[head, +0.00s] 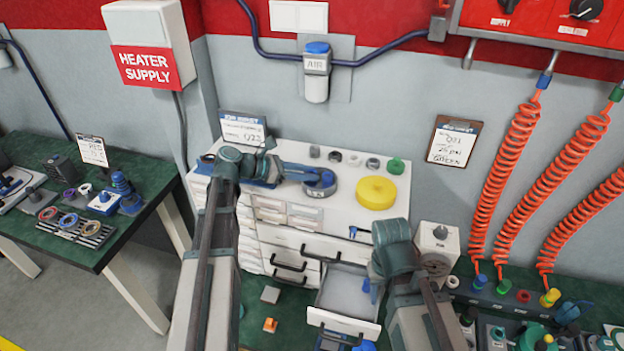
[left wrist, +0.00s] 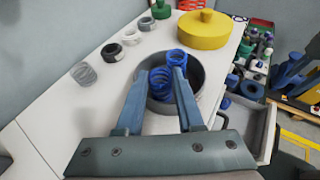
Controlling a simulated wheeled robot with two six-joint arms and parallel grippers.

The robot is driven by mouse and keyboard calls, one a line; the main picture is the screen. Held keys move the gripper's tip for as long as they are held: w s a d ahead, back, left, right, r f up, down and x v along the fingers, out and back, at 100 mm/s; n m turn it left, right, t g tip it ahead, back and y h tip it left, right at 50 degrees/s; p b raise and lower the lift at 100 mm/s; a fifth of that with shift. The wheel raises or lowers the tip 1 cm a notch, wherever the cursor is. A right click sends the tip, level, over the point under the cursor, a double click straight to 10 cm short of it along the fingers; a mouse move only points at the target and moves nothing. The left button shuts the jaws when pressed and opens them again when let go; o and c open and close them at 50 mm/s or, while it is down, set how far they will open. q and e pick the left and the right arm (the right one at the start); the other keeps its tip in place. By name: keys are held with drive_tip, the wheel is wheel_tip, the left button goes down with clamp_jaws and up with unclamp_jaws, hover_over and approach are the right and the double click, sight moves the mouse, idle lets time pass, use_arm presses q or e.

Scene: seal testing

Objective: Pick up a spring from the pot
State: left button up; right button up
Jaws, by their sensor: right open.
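The grey round pot (head: 320,189) stands on the white cabinet top; in the left wrist view the pot (left wrist: 197,80) holds blue coil springs. One spring (left wrist: 161,80) shows between my left fingers, and another spring (left wrist: 177,57) shows at the right fingertip, overlapping the pot's far rim. My left gripper (head: 312,176) reaches into the pot from the left. Its fingers (left wrist: 165,72) are apart at the tips; whether they touch a spring is not clear.
A yellow lidded pot (head: 376,193) stands right of the grey pot. Several small rings and a green weight (head: 396,166) line the back of the cabinet. An open drawer (head: 345,322) juts out at the front. A small gauge box (head: 437,245) stands at the right.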

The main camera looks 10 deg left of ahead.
use_arm(q)
clamp_jaws()
drive_tip(key=shift+r, duration=0.15)
